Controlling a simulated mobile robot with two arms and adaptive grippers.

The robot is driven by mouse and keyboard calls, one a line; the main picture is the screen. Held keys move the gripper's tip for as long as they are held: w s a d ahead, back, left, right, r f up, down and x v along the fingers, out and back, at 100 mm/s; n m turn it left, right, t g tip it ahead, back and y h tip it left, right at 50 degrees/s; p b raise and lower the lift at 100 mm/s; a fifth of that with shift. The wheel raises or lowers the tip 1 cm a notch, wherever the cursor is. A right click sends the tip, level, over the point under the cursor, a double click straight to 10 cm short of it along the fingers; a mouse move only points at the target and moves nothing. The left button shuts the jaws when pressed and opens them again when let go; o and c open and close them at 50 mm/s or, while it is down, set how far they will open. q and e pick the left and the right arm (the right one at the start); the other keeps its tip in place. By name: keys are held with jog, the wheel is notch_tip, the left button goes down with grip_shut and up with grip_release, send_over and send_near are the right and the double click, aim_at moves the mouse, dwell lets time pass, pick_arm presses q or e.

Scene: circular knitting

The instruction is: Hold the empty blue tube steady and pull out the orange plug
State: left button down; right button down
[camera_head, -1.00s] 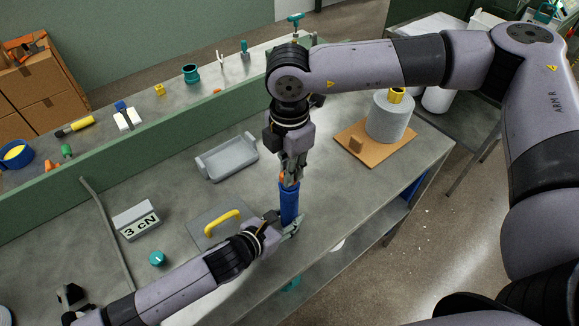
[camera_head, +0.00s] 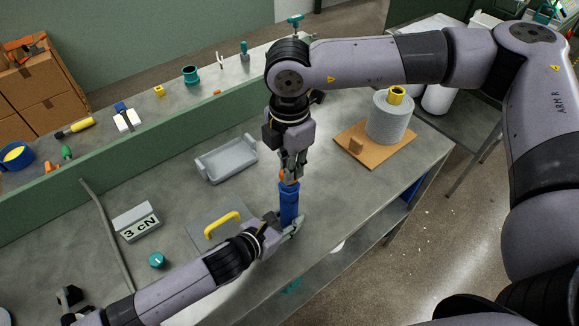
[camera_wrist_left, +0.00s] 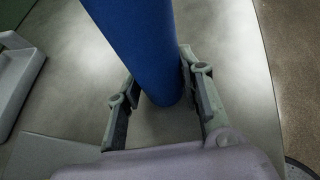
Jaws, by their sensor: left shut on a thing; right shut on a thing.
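The blue tube (camera_head: 289,203) stands roughly upright near the front edge of the table. My left gripper (camera_head: 290,229) is shut around its lower part. In the left wrist view the tube (camera_wrist_left: 135,40) passes between the two fingers of my left gripper (camera_wrist_left: 163,92), leaning slightly. My right gripper (camera_head: 291,172) points down from above and is shut on the orange plug (camera_head: 282,175) at the tube's top. Only a little orange shows beside the fingers. Whether the plug is still seated in the tube is hidden by the fingers.
A grey tray (camera_head: 228,162) lies behind and left of the tube. A grey plate with a yellow handle (camera_head: 222,225) and a "3 cN" block (camera_head: 137,222) lie left. A yarn cone (camera_head: 389,120) on an orange board (camera_head: 374,143) stands to the right.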

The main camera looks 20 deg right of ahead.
jog(key=shift+r, duration=1)
dwell(0.4)
jog(key=shift+r, duration=3.45)
pick_arm(q)
jog(key=c, duration=1.3)
grip_release()
jog(key=o, duration=0.5)
jog(key=shift+o, duration=0.2)
jog(key=shift+c, duration=0.4)
